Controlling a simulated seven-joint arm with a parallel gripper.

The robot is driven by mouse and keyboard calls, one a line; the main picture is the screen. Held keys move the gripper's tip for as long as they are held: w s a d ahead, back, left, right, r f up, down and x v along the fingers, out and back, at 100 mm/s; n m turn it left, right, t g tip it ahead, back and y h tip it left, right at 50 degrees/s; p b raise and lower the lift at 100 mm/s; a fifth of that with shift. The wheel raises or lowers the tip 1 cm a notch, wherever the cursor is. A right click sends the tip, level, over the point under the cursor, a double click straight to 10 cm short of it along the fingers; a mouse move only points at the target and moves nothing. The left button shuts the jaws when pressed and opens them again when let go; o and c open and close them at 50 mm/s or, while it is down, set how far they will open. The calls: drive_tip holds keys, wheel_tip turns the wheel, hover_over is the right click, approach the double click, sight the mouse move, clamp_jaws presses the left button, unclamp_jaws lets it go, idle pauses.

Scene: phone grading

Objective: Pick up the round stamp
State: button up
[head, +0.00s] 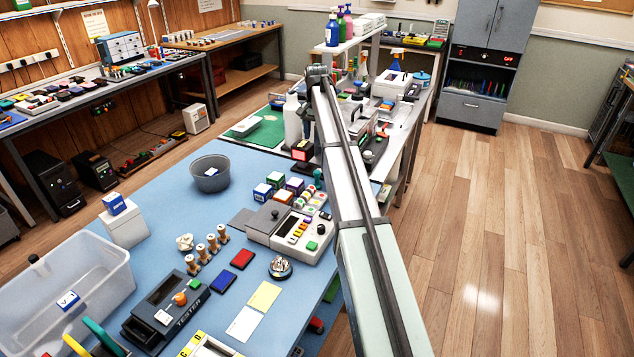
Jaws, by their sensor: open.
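Several small stamps with turned wooden handles stand upright in a slanting row on the blue mat (160,185) in the head view. The nearest stamp (191,265) is at the lower left of the row, and the farthest stamp (223,233) is at the upper right. Their bases are too small to tell which one is round. My arm reaches up the middle of the picture, to the right of the mat and well apart from the stamps. I cannot make out my gripper at the far end of the arm.
Ink pads in blue (223,281), red (241,258) and green lie beside the stamps. A cream knotted object (185,242) stands left of them. A silver bell (280,267), a black tester (165,310) and a keypad machine (290,230) are near. Bare mat lies behind the stamps.

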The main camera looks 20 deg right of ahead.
sight(317, 171)
drive_tip(key=s+f+n, duration=0.1)
drive_tip(key=f+n, duration=0.2)
drive_tip(key=n, duration=0.5)
drive_tip(key=s+f+n, duration=0.2)
drive_tip(key=f+n, duration=0.1)
drive_tip(key=n, duration=0.6)
drive_tip(key=s+a+f+n, duration=0.1)
drive_tip(key=s+f+n, duration=0.1)
drive_tip(key=n, duration=0.6)
drive_tip(key=shift+f+n, duration=0.4)
drive_tip(key=shift+f, duration=0.2)
drive_tip(key=shift+a+f, duration=0.2)
drive_tip(key=shift+f, duration=2.45)
drive_tip(key=shift+c, duration=0.5)
clamp_jaws()
